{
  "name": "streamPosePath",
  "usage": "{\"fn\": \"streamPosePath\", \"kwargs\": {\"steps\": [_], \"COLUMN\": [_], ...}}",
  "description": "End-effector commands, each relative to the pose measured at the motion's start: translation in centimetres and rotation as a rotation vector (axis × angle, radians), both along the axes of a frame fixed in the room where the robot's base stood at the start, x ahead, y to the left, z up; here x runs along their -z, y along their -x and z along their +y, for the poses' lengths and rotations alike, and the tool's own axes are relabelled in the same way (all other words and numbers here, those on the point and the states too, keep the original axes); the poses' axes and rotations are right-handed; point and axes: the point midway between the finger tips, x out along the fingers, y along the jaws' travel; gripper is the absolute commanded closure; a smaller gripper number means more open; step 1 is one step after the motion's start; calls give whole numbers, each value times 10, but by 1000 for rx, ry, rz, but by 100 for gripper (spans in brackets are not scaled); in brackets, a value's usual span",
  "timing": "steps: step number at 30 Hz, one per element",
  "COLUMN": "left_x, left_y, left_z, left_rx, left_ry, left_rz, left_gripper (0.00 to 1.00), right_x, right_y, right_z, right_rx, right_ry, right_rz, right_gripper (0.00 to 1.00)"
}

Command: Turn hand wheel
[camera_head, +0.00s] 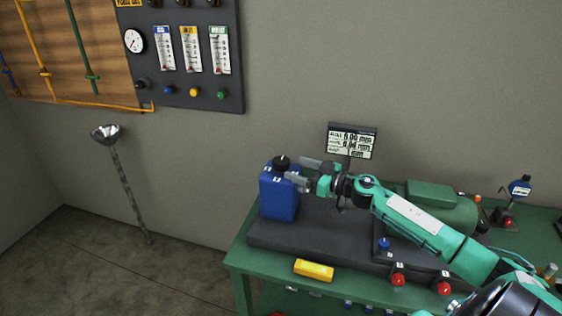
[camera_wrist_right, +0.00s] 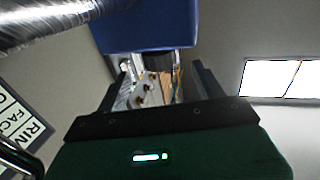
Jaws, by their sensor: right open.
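I cannot tell for sure which part is the hand wheel. Two red round knobs, one at the left (camera_head: 398,280) and one at the right (camera_head: 443,288), sit on the front of the green bench. My right gripper (camera_head: 301,171) is open, with its fingers pointing left beside the top of a blue box (camera_head: 278,197) that has a black knob (camera_head: 281,163) on it. Whether it touches the box is unclear. In the right wrist view, the open fingers (camera_wrist_right: 160,78) show nothing held, and a blue surface (camera_wrist_right: 140,25) is close above them. My left gripper is out of view.
The green bench (camera_head: 240,262) carries a dark base plate, a green motor (camera_head: 445,210), a small display (camera_head: 352,141) and a yellow block (camera_head: 314,270). A gauge panel (camera_head: 190,100) hangs on the wall. A funnel-topped stand (camera_head: 106,134) is at left. The left floor is mostly clear.

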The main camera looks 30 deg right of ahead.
Motion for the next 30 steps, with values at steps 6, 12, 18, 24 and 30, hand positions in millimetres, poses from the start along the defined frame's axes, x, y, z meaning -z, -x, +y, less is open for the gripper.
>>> {"fn": "streamPosePath", "kwargs": {"steps": [6,12,18,24,30], "left_x": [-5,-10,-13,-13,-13], "left_y": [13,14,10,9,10], "left_z": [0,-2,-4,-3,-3], "left_rx": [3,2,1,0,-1], "left_ry": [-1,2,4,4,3], "left_rz": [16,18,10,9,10], "left_gripper": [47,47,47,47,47], "right_x": [-3,-2,-1,0,0], "right_y": [-25,-46,-58,-61,-61], "right_z": [12,22,28,30,30], "right_rx": [0,0,0,-1,-1], "right_ry": [0,-1,-1,0,0], "right_rz": [-3,-3,-2,0,0], "right_gripper": [31,31,31,31,37]}}
